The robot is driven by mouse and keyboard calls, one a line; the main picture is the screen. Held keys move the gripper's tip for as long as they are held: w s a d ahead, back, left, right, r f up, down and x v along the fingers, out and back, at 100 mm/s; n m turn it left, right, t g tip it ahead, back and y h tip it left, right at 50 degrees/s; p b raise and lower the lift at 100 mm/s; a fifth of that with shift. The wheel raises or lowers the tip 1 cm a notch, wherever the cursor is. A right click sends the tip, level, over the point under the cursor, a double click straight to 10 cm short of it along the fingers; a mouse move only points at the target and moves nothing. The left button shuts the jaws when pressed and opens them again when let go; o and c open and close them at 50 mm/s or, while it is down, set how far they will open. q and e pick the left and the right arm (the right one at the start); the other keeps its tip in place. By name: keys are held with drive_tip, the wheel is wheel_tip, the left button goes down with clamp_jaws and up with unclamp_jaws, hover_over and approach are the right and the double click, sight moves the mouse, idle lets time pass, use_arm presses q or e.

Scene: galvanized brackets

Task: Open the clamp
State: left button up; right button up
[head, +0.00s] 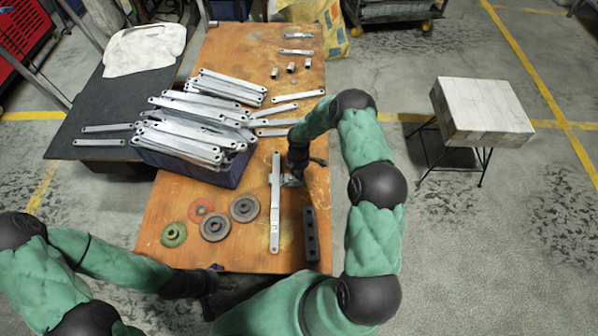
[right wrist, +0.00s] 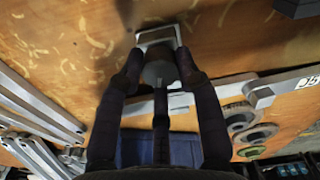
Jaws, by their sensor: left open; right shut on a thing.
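The clamp (head: 291,181) is a small metal fixture on the wooden table, beside a long galvanized bracket (head: 275,215). In the right wrist view its pale metal frame (right wrist: 155,36) shows just beyond my fingers. My right gripper (head: 299,164) is over the clamp and hides much of it. In the right wrist view my right gripper (right wrist: 158,70) is shut on the clamp's dark rounded handle (right wrist: 158,75). The bracket (right wrist: 262,99) passes beneath the fingers there. My left gripper (head: 214,281) is open near the table's front edge, apart from the clamp; its fingers are small and dark.
A dark blue crate (head: 190,166) heaped with brackets stands left of the clamp. Grinding discs (head: 215,226) and a green disc (head: 174,234) lie front left. A dark block with holes (head: 311,234) lies right of the bracket. A white-topped stool (head: 482,110) stands off to the right.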

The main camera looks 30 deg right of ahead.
drive_tip(key=n, duration=0.5)
drive_tip(key=shift+p, duration=0.4)
drive_tip(key=o, duration=1.1)
